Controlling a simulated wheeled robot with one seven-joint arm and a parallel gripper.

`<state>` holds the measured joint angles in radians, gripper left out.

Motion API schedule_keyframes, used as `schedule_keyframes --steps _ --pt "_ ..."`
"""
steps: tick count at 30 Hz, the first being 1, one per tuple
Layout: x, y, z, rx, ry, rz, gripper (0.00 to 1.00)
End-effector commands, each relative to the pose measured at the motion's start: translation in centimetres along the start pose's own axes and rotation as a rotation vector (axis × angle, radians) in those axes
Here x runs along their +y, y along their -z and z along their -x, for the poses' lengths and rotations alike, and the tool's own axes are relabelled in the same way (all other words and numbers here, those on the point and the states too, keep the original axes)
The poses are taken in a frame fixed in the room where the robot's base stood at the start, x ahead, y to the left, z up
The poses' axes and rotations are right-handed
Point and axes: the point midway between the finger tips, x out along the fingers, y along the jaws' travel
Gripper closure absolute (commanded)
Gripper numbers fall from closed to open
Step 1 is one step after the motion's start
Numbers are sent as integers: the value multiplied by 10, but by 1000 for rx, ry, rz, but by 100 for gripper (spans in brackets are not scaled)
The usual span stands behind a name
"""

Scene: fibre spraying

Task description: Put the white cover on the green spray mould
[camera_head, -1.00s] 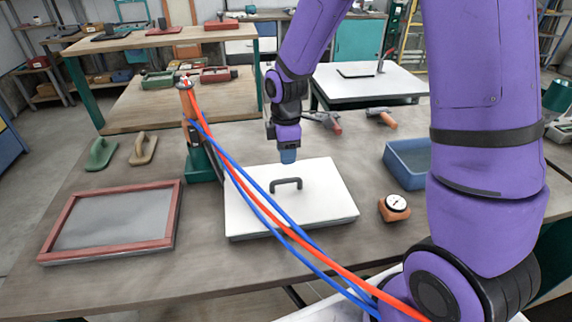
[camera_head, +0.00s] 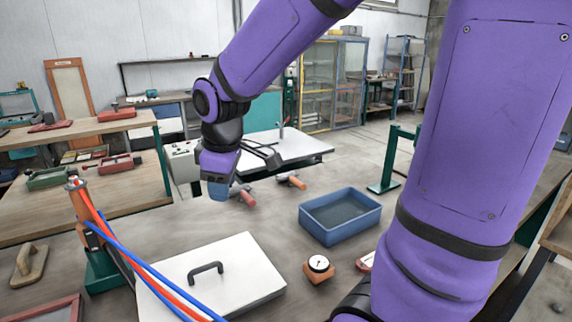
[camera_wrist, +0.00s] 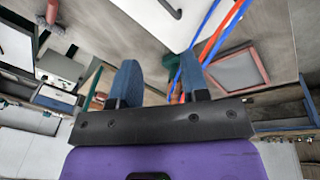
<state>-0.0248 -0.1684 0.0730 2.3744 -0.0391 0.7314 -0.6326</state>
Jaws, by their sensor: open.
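The white cover (camera_head: 225,281) is a flat white panel with a dark arched handle (camera_head: 206,268), lying on the grey-brown table. Part of it also shows at the top of the wrist view (camera_wrist: 145,10). My gripper (camera_head: 217,192) has blue fingers pointing down above the table, beyond the cover in the head view and apart from its handle. In the wrist view my gripper (camera_wrist: 161,80) is open, with nothing between the two fingers. I cannot make out a green spray mould for certain; a green tray (camera_head: 48,178) stands on the left rear bench.
Blue and orange hoses run from a green stand (camera_head: 103,272) across the cover's left part. A blue bin (camera_head: 340,225), a round gauge (camera_head: 318,266) and hand tools (camera_head: 291,181) are on the table. A red-framed screen (camera_head: 50,309) shows at lower left.

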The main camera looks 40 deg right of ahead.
Motion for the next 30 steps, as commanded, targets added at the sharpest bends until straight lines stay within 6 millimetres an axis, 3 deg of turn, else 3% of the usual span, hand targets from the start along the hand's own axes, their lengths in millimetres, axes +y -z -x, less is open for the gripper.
schedule_keyframes --steps 6,15,21,30 --pt "-18 -38 52 75 -53 -251 58" --pt "-51 -92 100 189 -82 -585 58" --pt "-66 -114 112 239 -80 -724 58" --pt "-70 -120 114 250 -76 -762 58"
